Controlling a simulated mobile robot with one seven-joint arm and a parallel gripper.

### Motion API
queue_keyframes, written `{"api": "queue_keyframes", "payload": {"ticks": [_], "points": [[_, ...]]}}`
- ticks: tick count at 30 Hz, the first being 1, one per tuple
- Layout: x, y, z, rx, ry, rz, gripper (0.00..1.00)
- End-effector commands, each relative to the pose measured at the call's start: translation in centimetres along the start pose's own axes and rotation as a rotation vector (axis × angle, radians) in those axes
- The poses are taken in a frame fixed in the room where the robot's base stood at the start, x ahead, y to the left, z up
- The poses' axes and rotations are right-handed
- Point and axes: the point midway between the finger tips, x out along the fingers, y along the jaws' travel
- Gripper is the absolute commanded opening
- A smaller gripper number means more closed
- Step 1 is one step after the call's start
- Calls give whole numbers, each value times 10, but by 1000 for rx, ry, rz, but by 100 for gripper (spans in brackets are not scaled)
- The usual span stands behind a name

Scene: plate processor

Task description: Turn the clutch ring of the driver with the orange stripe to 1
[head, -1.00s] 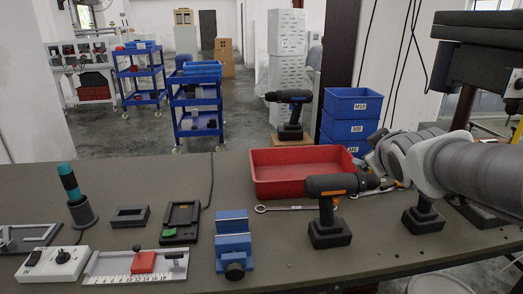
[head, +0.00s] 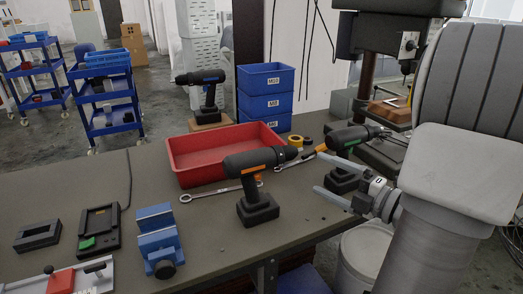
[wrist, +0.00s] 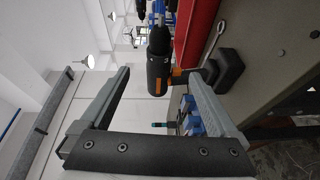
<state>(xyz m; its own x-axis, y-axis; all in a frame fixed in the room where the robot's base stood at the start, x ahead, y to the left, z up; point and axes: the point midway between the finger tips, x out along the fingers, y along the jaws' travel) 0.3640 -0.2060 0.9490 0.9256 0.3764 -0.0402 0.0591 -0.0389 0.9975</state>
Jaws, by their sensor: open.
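The driver with the orange stripe (head: 255,160) stands upright on its battery foot on the bench, its chuck pointing right. Its clutch ring (head: 281,155) is just behind the chuck; its numbers are too small to read. My gripper (head: 317,171) is open and empty, to the right of this driver and apart from it, fingers pointing at it. In the wrist view the driver (wrist: 158,72) appears ahead between the open fingers, chuck upward in the picture, foot to the right. A green-striped driver (head: 345,139) stands behind my gripper, partly hidden. A blue-striped driver (head: 208,77) stands at the back.
A red tray (head: 196,178) lies behind the driver, with a wrench (head: 215,191) in front of it. A blue vise (head: 157,238) and a charger (head: 98,230) are at left. A drill press (head: 371,60) stands at back right. The bench's front edge is near.

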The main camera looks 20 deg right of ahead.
Motion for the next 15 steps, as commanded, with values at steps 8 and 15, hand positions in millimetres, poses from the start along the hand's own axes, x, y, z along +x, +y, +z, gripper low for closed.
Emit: {"api": "queue_keyframes", "payload": {"ticks": [8,15], "points": [[32,-1,-4,-1,15,5,96],[85,-1,-4,-2,14,5,96]]}}
